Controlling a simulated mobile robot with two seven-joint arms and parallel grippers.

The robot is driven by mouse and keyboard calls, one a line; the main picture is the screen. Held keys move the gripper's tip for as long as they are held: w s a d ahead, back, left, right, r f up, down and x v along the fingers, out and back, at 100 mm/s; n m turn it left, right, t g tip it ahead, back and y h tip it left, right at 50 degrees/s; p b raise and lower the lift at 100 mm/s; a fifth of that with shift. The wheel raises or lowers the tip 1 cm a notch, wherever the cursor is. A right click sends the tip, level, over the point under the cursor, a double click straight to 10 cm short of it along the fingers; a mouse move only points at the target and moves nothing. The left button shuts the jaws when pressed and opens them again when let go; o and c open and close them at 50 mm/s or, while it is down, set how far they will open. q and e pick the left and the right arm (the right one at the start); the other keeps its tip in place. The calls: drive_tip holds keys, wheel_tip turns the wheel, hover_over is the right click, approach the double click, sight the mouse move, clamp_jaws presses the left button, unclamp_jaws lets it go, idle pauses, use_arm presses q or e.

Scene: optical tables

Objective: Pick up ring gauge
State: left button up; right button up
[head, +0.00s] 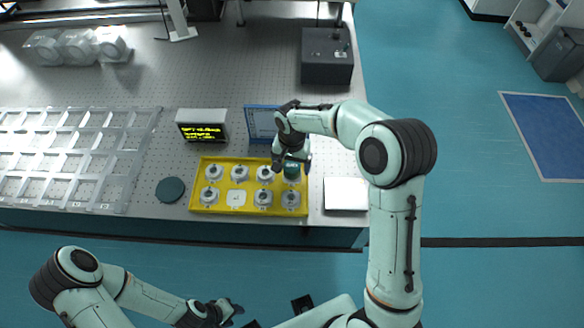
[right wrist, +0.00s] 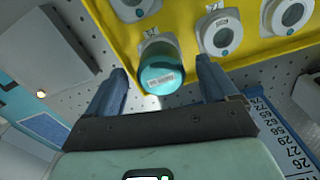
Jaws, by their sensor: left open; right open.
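A teal cylinder (right wrist: 161,72) with a white label, apparently the ring gauge, stands in the back right slot of the yellow tray (head: 221,213). It also shows in the head view (head: 292,171), partly behind my gripper. My right gripper (head: 291,163) is above that slot. In the right wrist view its two open fingers (right wrist: 165,86) lie on either side of the teal cylinder, with gaps visible. White holders with round grey centres (head: 239,173) fill several other slots. My left gripper (head: 232,310) is open and empty, low in front of the table.
A small display box (head: 202,125) and a blue-framed panel (head: 262,122) stand behind the tray. A dark round pad (head: 170,190) lies left of it, a pale square plate (head: 346,195) right. A clear grid rack (head: 75,150) covers the table's left. A dark box (head: 326,62) stands behind.

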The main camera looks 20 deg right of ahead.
drive_tip(key=shift+f, duration=0.8)
drive_tip(key=shift+r, duration=0.1)
drive_tip(key=c, duration=1.3)
